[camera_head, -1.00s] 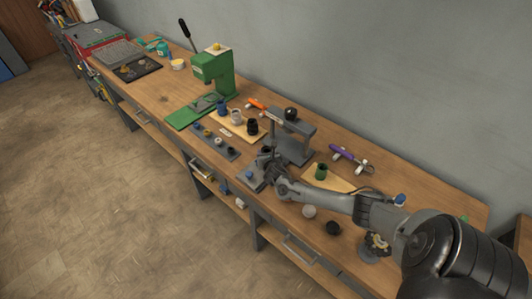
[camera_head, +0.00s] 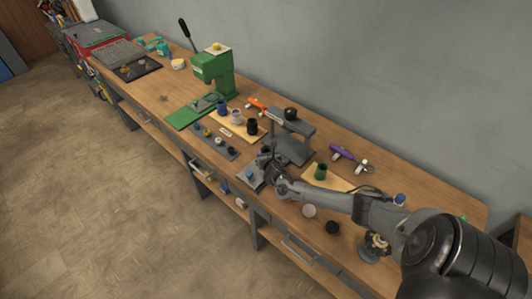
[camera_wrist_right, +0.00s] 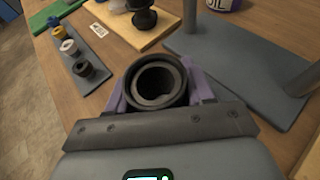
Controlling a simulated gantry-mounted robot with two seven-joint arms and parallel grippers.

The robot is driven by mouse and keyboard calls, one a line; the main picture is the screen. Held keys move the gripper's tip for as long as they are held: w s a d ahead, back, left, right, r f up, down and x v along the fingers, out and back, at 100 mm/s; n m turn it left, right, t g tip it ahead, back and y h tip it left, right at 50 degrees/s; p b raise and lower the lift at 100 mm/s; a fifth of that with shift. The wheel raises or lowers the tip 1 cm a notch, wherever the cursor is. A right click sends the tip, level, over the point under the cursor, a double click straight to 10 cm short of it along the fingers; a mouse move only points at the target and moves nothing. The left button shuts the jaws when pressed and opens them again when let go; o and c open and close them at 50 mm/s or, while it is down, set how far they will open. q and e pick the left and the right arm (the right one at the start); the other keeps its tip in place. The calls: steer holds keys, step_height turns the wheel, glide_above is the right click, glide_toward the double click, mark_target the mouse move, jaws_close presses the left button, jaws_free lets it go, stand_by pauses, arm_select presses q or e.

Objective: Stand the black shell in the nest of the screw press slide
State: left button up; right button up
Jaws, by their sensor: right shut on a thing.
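My right gripper (camera_wrist_right: 158,92) is shut on the black shell (camera_wrist_right: 142,101), a dark hollow cylinder. In the wrist view its round open mouth faces the camera, between the purple fingers. In the head view the right gripper (camera_head: 267,152) is in front of the screw press, above the bench's front part. The screw press (camera_head: 297,125) is grey with a black ball on top; its grey base plate also shows in the wrist view (camera_wrist_right: 225,62). I cannot make out the slide's nest, and the arm hides part of that area. My left gripper is out of view.
A tan board (camera_head: 230,119) with blue, white and black parts lies left of the press. A grey strip (camera_head: 213,143) with small parts is in front of it. A green press (camera_head: 214,75) stands farther left.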

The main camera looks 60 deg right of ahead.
steer(key=shift+f+b, duration=0.65)
steer(key=shift+f, duration=0.2)
steer(key=o, duration=1.1)
steer(key=shift+o, duration=1.4)
steer(key=p+v, duration=0.2)
steer(key=v, duration=0.7)
steer(key=shift+a, duration=0.1)
steer(key=shift+v, duration=0.85)
